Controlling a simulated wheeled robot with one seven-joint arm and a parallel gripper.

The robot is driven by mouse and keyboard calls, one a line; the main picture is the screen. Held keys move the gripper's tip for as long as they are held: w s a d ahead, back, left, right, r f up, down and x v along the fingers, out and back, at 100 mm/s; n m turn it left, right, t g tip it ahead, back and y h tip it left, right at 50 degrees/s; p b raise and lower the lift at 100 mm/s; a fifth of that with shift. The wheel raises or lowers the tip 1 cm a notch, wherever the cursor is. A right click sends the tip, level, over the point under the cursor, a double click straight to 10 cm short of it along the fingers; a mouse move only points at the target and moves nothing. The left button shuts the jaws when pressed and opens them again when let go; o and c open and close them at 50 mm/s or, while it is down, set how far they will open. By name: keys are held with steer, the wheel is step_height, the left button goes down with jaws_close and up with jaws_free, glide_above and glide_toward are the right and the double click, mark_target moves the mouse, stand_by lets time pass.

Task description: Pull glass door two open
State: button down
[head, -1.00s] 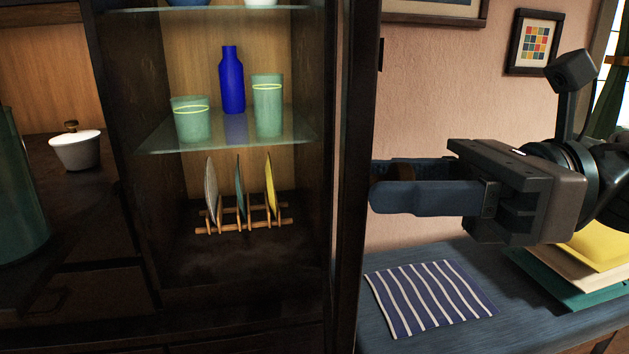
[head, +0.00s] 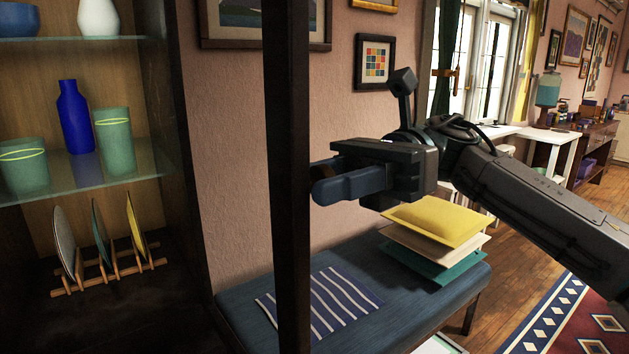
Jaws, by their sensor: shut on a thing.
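The dark wooden frame edge (head: 288,180) of a glass door stands upright as a post, apart from the curio cabinet's right side (head: 188,150). The wall and bench show through the gap. The glass pane is hard to make out. My gripper (head: 318,184) is just right of this edge, its fingers pointing left and shut on the door's handle. Only a small brownish part shows at the fingertips; most of the handle is hidden.
In the cabinet, a blue bottle (head: 75,117) and green tumblers (head: 114,142) stand on a glass shelf, above plates in a rack (head: 110,268). A blue bench (head: 405,295) with a striped cloth (head: 318,300) and stacked cushions (head: 436,224) is below my arm. Open floor lies at right.

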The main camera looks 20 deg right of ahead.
steer(key=c, duration=1.1)
jaws_free()
steer(key=p+v, duration=0.1)
steer(key=v, duration=1.2)
steer(key=shift+w+d+p, duration=0.1)
steer(key=shift+d+p, duration=0.2)
steer(key=shift+d, duration=0.1)
